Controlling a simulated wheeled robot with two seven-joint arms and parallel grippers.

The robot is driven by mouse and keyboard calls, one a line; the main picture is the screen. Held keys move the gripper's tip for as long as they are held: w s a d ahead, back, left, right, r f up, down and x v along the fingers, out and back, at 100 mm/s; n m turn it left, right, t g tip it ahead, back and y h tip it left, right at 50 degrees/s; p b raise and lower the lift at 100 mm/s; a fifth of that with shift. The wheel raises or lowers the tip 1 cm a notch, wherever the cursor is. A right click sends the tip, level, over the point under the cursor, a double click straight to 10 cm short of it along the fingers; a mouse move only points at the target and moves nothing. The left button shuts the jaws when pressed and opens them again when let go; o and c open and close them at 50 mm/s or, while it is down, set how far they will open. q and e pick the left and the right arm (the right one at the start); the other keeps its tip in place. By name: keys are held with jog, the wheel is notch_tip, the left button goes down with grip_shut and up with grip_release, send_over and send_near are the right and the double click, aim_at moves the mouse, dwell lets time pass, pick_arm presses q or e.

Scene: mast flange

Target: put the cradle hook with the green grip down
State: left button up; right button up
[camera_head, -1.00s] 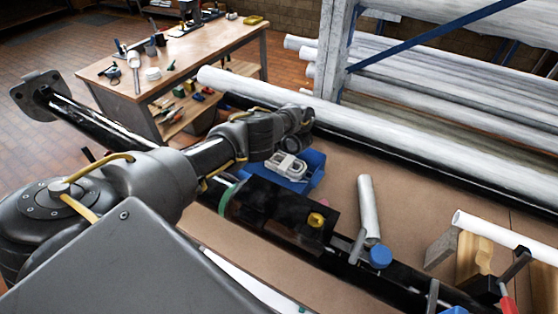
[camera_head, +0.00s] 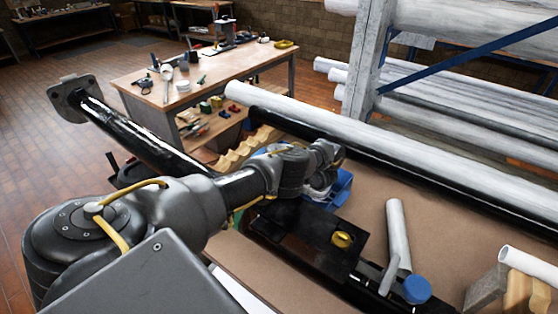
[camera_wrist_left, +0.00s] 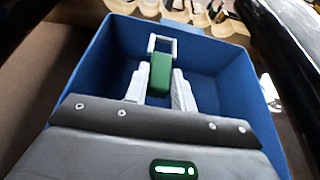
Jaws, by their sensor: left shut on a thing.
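The cradle hook, a pale metal loop with a green grip (camera_wrist_left: 161,72), is in the middle of the left wrist view. My left gripper (camera_wrist_left: 159,88) is shut on the green grip, with one pale finger on each side. They are over or inside a blue bin (camera_wrist_left: 90,75); whether the hook touches its floor I cannot tell. No other item shows in the visible part of the bin. In the head view the blue bin (camera_head: 344,184) is partly behind my left wrist, which hides the hook. My right gripper is not in view.
A long white pipe (camera_head: 300,120) lies behind the bin, with a black pipe beside it. A wavy wooden rack (camera_head: 245,150) is left of the bin.

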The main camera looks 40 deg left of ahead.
pick_arm(q)
jog(key=shift+f, duration=0.7)
jog(key=shift+w+a+r, duration=0.1)
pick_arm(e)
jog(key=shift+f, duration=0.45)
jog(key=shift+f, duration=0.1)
pick_arm(q)
jog(key=shift+f, duration=0.25)
jog(key=shift+f+b, duration=0.4)
jog(key=o, duration=1)
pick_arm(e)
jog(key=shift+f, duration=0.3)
pick_arm(q)
jog(key=shift+r, duration=0.1)
